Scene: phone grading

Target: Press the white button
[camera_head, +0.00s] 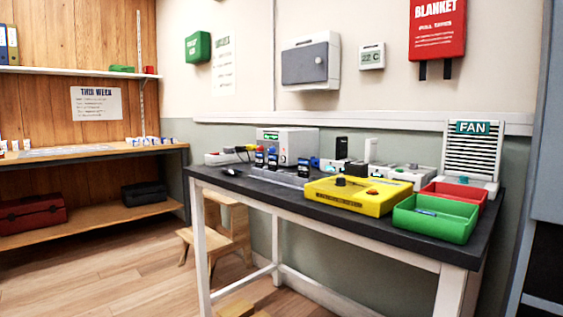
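I cannot make out a white button for certain at this size. The dark-topped workbench (448,246) at the right holds several devices. A white louvred fan unit (470,152) with a green FAN sign stands at the right end. Neither of my grippers is in view.
A green tray (435,222) and a red tray (455,193) sit at the bench's right front. A wooden step stool (225,226) is under the bench's left end. Shelves with a red toolbox (32,214) stand at the left.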

